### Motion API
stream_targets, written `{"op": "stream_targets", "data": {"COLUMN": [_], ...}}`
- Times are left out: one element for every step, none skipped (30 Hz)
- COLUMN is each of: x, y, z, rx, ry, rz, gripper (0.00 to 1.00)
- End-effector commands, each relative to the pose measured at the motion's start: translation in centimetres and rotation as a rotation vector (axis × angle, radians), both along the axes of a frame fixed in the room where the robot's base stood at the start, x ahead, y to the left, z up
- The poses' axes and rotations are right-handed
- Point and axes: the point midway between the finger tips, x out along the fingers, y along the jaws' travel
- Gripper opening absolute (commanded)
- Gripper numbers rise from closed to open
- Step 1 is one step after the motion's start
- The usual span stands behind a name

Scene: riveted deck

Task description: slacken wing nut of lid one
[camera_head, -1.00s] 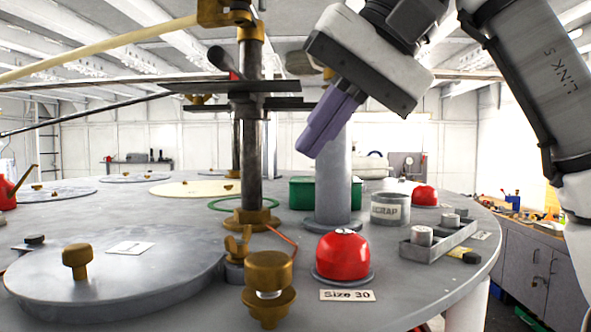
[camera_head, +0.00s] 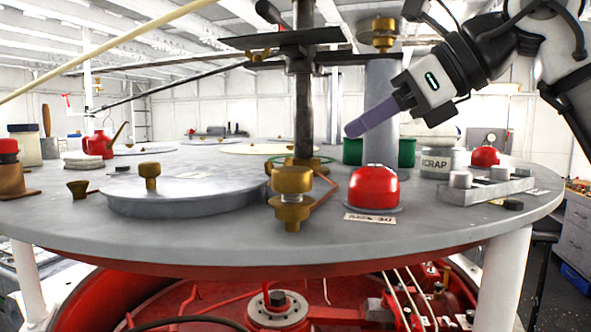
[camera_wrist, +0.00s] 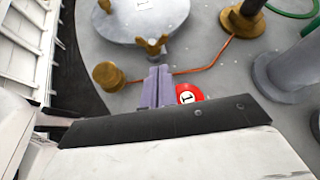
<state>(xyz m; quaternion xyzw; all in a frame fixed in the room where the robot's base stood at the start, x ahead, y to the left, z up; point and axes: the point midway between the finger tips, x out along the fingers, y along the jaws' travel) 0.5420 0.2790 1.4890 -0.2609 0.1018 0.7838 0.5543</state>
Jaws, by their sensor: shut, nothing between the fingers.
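The large grey round lid (camera_head: 195,197) lies on the deck at left with a brass knob (camera_head: 151,175) on it. In the wrist view the lid (camera_wrist: 120,22) has a white label (camera_wrist: 144,5), whose mark I cannot read surely. A brass wing nut (camera_wrist: 151,45) stands upright at the lid's near edge. In the head view it is mostly hidden behind a brass fitting (camera_head: 292,181). My gripper (camera_head: 352,129) has its purple fingers closed together, empty, up in the air above the red dome's area. In the wrist view its fingertips (camera_wrist: 158,71) appear just below the wing nut, apart from it.
A red dome (camera_head: 375,186) with a "Size 30" card (camera_head: 370,218) stands right of the fitting. Behind are a grey column (camera_head: 381,110), a dark post (camera_head: 303,110) and the SCRAP tin (camera_head: 437,162). A thin orange rod (camera_wrist: 205,68) crosses near the wing nut.

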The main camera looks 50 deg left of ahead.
Motion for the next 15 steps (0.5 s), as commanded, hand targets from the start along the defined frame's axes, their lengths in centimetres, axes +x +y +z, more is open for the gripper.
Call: {"op": "stream_targets", "data": {"x": [0.3, 0.5, 0.6, 0.7, 0.7, 0.7, 0.7, 0.6, 0.5, 0.3, 0.2, 0.0, -0.1, -0.2, -0.5], "y": [-0.1, -0.1, -0.1, -0.1, 0.0, 0.1, 0.3, 0.5, 0.9, 1.3, 1.6, 2.2, 2.7, 3.2, 3.8], "z": [-0.3, -0.4, -0.4, -0.5, -0.5, -0.6, -0.7, -0.8, -1.0, -1.2, -1.4, -1.8, -2.0, -2.3, -2.6], "rx": [-0.004, -0.006, -0.008, -0.01, -0.012, -0.012, -0.012, -0.013, -0.014, -0.014, -0.015, -0.014, -0.015, -0.014, -0.013], "ry": [0.048, 0.073, 0.099, 0.112, 0.124, 0.132, 0.136, 0.138, 0.137, 0.136, 0.135, 0.136, 0.135, 0.135, 0.135], "rz": [-0.033, -0.048, -0.065, -0.074, -0.081, -0.085, -0.087, -0.089, -0.087, -0.087, -0.086, -0.084, -0.084, -0.085, -0.084], "gripper": [0.0, 0.0, 0.0, 0.0, 0.0, 0.0, 0.0, 0.0, 0.0, 0.0, 0.0, 0.0, 0.0, 0.0, 0.0]}}
